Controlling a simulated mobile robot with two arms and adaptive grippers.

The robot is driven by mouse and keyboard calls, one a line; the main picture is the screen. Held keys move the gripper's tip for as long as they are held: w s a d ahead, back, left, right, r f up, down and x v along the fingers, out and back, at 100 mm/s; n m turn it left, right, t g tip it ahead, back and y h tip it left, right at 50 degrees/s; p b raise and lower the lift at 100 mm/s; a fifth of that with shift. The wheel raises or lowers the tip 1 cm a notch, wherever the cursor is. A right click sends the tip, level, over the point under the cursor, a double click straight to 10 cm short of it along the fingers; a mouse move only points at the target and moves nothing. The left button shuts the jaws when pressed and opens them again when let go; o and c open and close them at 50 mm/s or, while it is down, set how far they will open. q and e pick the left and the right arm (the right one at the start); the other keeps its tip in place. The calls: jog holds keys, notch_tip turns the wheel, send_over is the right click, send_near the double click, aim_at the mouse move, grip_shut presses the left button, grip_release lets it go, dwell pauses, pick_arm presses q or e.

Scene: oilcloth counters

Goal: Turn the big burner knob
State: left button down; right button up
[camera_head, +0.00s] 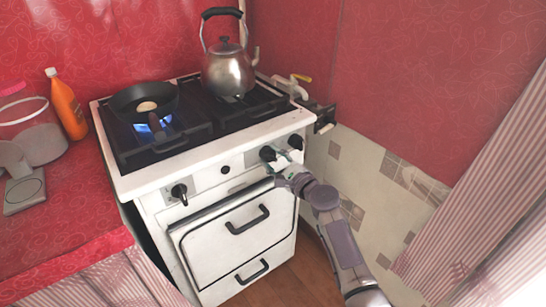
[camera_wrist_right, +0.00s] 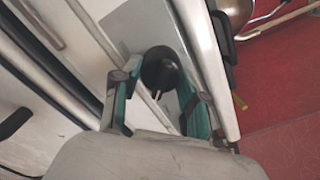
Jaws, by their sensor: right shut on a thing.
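The white stove's front panel (camera_head: 207,178) carries black knobs: one at the left (camera_head: 179,192), a small one in the middle (camera_head: 225,170) and two at the right, the nearer (camera_head: 268,153) and the farther (camera_head: 296,141). My right gripper (camera_head: 284,160) is at the right pair. In the right wrist view a round black knob (camera_wrist_right: 160,66) with a pale mark lies between the teal-padded fingers (camera_wrist_right: 157,92), and the gripper is shut on it. Whether this is the nearer or farther knob is hard to tell. My left gripper is not in view.
A blue flame (camera_head: 153,124) burns under the frying pan (camera_head: 132,97), which holds pale food. A metal kettle (camera_head: 229,72) stands on the right back of the hob. Oven handles (camera_head: 249,219) project below the panel. A tiled wall (camera_head: 363,173) is close on the right.

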jog(key=shift+f, duration=0.1)
dwell(0.3)
jog(key=o, duration=1.1)
jog(key=v, duration=1.2)
